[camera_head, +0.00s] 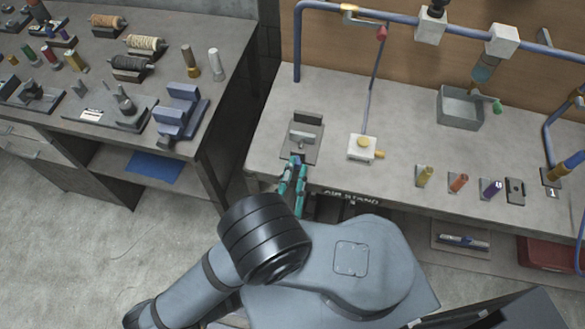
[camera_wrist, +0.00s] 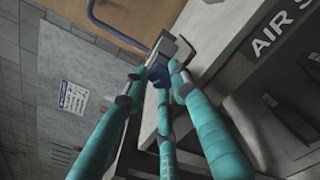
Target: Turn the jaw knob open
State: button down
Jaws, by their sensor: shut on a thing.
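The small grey vise (camera_head: 303,138) stands at the left front part of the right-hand bench, with two upright jaws on a flat base. In the wrist view its grey block (camera_wrist: 176,50) shows just beyond my fingertips. My gripper (camera_head: 297,165) has teal fingers and reaches the vise's front side at the bench edge. In the wrist view, my gripper (camera_wrist: 158,80) has its fingertips closed around a dark blue knob (camera_wrist: 157,73). The fingers hide much of the knob, and its turn angle cannot be told.
A white block with a yellow knob (camera_head: 363,147) stands right of the vise. A grey open box (camera_head: 460,108) is farther right, below blue pipes (camera_head: 400,17). Several small coloured cylinders line the front right. A second bench (camera_head: 60,80) with spools stands left, across a gap.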

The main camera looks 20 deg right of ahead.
jog(key=shift+d+r+n, duration=0.15)
jog(key=shift+r+n, duration=0.1)
jog(key=shift+n, duration=0.95)
jog(key=shift+r, duration=0.1)
jog(key=c, duration=1.4)
grip_release()
jog(key=shift+c, duration=0.2)
jog(key=shift+f, duration=0.2)
jog(key=shift+s, duration=0.1)
jog(key=v, duration=0.8)
jog(key=shift+r, duration=0.1)
